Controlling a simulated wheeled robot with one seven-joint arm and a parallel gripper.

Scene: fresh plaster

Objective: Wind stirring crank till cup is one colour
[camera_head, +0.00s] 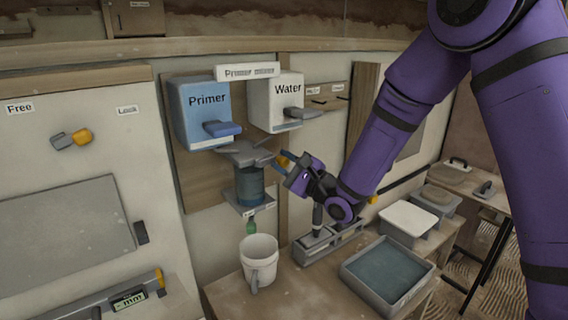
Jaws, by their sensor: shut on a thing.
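The primer mixer hangs on a wall board between the blue Primer box (203,112) and the white Water box (276,102). Its cup (250,185) is a dark blue-grey cylinder below a grey top plate. I cannot tell at this size whether its content is one even colour. The stirring crank (263,160) sticks out to the right of the cup's top. My gripper (282,163) reaches in from the right and is shut at the crank's outer end. The fingers partly hide the grip.
A white bucket (259,262) stands on the bench under the mixer, below a small green nozzle (251,225). A grey tool rack (328,243) and a blue-grey tray (388,275) stand to the right. A panel with an orange-handled latch (72,139) is at left.

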